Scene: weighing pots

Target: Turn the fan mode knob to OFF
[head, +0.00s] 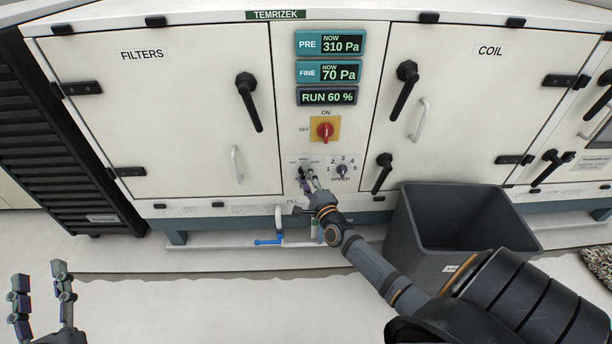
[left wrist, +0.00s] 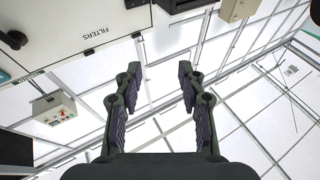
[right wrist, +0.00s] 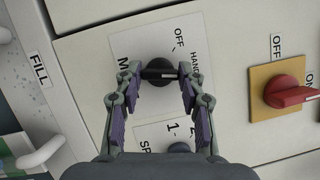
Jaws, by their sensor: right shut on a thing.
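The fan mode knob (right wrist: 158,73) is a small black bar knob on a white card on the panel, with the words OFF and HAND beside it. Its bar lies crosswise in the right wrist view, and a pale mark shows toward its right end. I cannot tell for sure which word it points at. My right gripper (right wrist: 159,80) is shut on the knob, one finger at each end of the bar. In the head view the right gripper (head: 311,180) covers part of the knob. My left gripper (head: 42,285) is open and empty at the lower left.
The speed knob (head: 342,170) is just right of the mode knob. A red switch on a yellow plate (head: 323,129) sits above. A grey bin (head: 460,225) stands below the right arm's side. A blue-handled valve (head: 268,241) is under the panel.

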